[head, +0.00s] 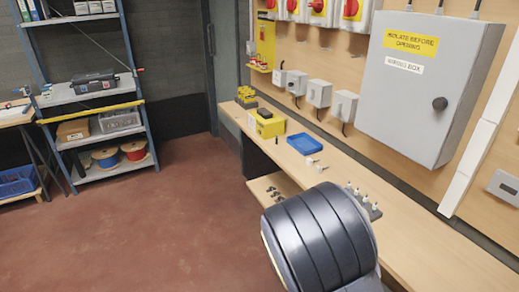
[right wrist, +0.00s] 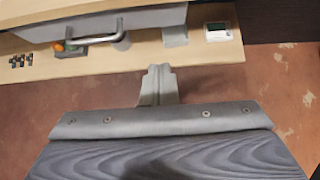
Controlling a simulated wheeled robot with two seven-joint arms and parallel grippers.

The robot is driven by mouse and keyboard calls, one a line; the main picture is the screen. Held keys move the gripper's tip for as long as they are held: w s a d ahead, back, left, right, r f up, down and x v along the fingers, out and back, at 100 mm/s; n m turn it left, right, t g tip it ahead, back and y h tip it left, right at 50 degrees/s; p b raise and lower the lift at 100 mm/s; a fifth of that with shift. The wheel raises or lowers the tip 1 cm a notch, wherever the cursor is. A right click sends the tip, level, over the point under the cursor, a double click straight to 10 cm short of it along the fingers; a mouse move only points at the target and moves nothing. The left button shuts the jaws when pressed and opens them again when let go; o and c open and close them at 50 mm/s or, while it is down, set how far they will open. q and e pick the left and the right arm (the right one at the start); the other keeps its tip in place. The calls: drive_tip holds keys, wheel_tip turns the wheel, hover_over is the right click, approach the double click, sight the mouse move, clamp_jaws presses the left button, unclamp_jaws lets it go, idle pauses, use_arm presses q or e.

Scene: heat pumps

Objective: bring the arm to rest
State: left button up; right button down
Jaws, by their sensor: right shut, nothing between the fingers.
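My right gripper (right wrist: 158,72) shows in the right wrist view, its grey fingers together with nothing between them. It is over the reddish floor, just short of the edge of a wooden surface (right wrist: 130,62) in that picture. In the head view a dark ribbed link of my arm fills the lower right, in front of the workbench (head: 425,235), and hides part of it. The right gripper's fingers do not show there. My left gripper is in neither view.
A blue tray (head: 303,143) and yellow box (head: 266,123) stand on the bench. A grey cabinet (head: 412,85) hangs above. Shelving (head: 100,100) stands at left; the floor (head: 150,230) between is clear. The wrist view shows a metal handle (right wrist: 92,40) and white device (right wrist: 217,32).

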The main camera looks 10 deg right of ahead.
drive_tip(key=s+a+m+g+y, duration=0.2)
drive_tip(key=s+m+y, duration=0.5)
drive_tip(key=s+m, duration=0.3)
drive_tip(key=s+a+r+m+t+y, duration=0.4)
drive_tip(key=s+r+m+y, duration=0.1)
drive_tip(key=s+r+m, duration=0.6)
drive_tip(key=shift+a+r+m+t, duration=0.25)
drive_tip(key=shift+r+m, duration=0.3)
drive_tip(key=shift+m, duration=0.65)
